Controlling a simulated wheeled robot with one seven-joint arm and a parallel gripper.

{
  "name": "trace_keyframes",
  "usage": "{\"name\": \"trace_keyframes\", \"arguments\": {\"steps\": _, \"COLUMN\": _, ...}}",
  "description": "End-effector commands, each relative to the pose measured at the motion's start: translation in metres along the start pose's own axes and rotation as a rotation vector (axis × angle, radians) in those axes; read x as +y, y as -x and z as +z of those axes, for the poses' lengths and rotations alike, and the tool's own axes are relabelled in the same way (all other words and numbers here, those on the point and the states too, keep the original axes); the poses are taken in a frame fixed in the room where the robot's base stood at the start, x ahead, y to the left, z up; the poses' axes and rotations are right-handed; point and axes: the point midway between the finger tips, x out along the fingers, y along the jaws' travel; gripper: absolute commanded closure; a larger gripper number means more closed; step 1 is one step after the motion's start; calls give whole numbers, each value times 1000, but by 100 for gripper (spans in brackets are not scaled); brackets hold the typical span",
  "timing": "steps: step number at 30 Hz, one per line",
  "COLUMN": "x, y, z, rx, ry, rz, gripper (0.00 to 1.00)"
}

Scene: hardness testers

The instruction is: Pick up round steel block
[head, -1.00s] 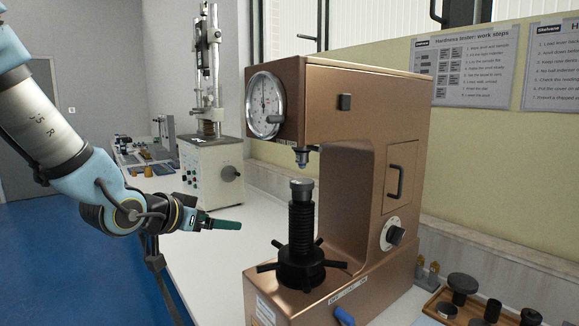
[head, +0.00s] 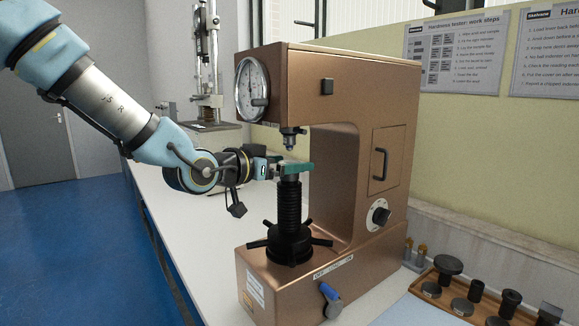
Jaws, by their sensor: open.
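My gripper (head: 298,169), with green fingers, reaches in from the left to the top of the black threaded spindle (head: 289,205) of the copper-coloured hardness tester (head: 335,78). The fingers are just under the tester's indenter (head: 291,143). The jaws are open. The round steel block cannot be made out clearly; the fingers cover the spindle top, where a small grey round piece showed earlier. I cannot tell whether the fingers touch it.
The indenter leaves little room above my gripper, and the tester's body stands close on the right. A wooden tray (head: 416,290) with several dark round pieces lies at lower right. A second tester (head: 207,85) stands behind. A blue-handled lever (head: 330,293) is at the tester's front.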

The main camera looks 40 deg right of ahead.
Motion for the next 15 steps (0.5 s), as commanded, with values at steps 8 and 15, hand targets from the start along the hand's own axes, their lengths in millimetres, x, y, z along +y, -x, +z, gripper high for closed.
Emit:
{"name": "trace_keyframes", "arguments": {"steps": 8, "x": 1, "y": -33, "z": 0, "rx": 0, "ry": 2, "rz": 2, "gripper": 1}}
{"name": "trace_keyframes", "arguments": {"steps": 15, "x": 0, "y": -37, "z": 1, "rx": 0, "ry": 0, "rz": 0, "gripper": 1}}
